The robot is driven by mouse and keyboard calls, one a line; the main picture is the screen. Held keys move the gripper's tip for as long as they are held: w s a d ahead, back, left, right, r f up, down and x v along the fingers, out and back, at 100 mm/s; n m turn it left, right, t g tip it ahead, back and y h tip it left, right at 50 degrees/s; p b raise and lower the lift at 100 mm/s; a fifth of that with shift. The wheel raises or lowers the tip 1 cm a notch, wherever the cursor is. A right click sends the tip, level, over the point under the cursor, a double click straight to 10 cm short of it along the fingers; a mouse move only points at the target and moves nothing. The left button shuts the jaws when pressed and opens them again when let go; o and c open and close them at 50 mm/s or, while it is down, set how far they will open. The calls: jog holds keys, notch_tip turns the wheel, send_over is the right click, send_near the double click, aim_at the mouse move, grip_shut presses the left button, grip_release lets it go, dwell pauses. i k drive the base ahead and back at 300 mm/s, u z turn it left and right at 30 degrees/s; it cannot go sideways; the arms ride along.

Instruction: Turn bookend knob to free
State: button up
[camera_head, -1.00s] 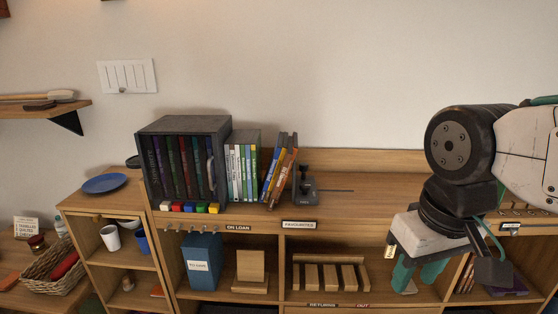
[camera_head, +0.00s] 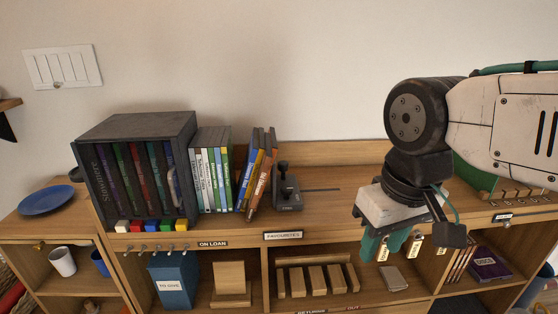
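The dark grey bookend (camera_head: 287,198) stands on the shelf top, just right of the leaning DVD cases (camera_head: 258,172). Its black knob (camera_head: 283,166) sticks up from it; I cannot tell its turn setting. A thin dark slot (camera_head: 322,190) runs to the right from the bookend along the shelf top. My gripper (camera_head: 383,248) hangs at the right, pointing down in front of the shelf edge, well apart from the bookend. Its green fingers show with a gap between them, and nothing is visibly held.
A dark box of cases (camera_head: 141,128) and upright cases (camera_head: 211,160) stand left of the bookend. A blue plate (camera_head: 46,200) lies far left. The shelf top right of the bookend is mostly clear. Wooden slots (camera_head: 316,278) sit in the compartment below.

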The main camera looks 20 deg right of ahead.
aim_at(287, 191)
jog(key=k, duration=1.05)
jog(key=z, duration=0.9)
jog(key=i, duration=1.6)
jog(key=u, duration=0.65)
